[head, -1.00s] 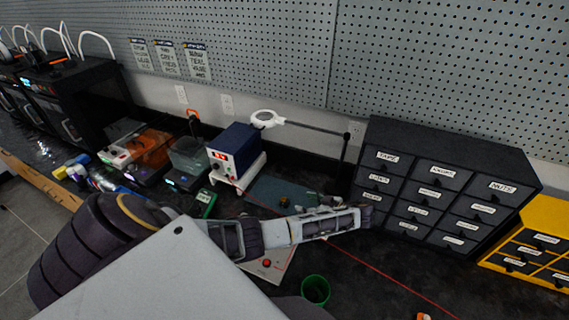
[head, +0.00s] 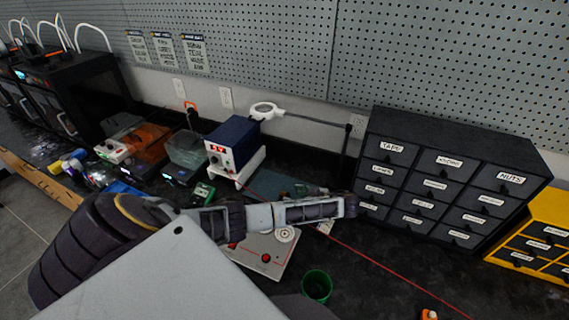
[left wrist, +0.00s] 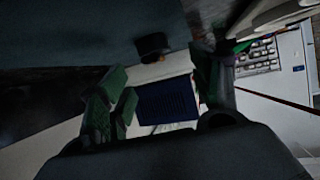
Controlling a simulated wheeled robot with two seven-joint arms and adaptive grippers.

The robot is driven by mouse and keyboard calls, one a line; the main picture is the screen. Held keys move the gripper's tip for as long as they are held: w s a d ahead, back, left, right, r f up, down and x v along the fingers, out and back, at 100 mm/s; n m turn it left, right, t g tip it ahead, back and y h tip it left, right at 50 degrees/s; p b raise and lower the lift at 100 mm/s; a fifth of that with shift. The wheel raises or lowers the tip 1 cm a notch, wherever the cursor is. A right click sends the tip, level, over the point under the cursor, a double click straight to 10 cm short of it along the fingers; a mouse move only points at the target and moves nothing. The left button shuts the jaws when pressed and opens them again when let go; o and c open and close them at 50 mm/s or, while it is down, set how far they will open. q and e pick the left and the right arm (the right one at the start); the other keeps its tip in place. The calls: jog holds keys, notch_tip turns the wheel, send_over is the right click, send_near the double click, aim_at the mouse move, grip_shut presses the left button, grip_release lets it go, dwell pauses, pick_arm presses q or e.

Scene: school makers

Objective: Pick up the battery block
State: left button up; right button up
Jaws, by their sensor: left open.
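I cannot pick out the battery block for certain in either view. My left gripper (head: 345,206) reaches across the bench in the head view, in front of the drawer cabinet, and hides part of the bench. The left wrist view shows its two fingers (left wrist: 165,95) apart, with a blue ridged shape (left wrist: 166,104) seen between them against a pale surface. I cannot tell whether this shape is the battery block or how far off it is. A short dark round thing (left wrist: 152,46) shows above it. My right gripper is not in view.
A black drawer cabinet (head: 440,185) stands to the right of the gripper. A blue power supply (head: 233,142) and a magnifier lamp (head: 264,110) stand behind the arm. A green cup (head: 316,286) and a white board with a red button (head: 262,252) are in front.

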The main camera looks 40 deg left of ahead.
aim_at(286, 195)
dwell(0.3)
pick_arm(q)
jog(key=shift+a, duration=0.15)
jog(key=shift+f+b+x, duration=0.2)
jog(key=shift+b+x, duration=1.75)
jog(key=shift+x, duration=0.45)
jog(key=shift+w, duration=0.2)
jog(key=c, duration=1.1)
jog(key=shift+r, duration=0.15)
jog(key=shift+c, duration=0.2)
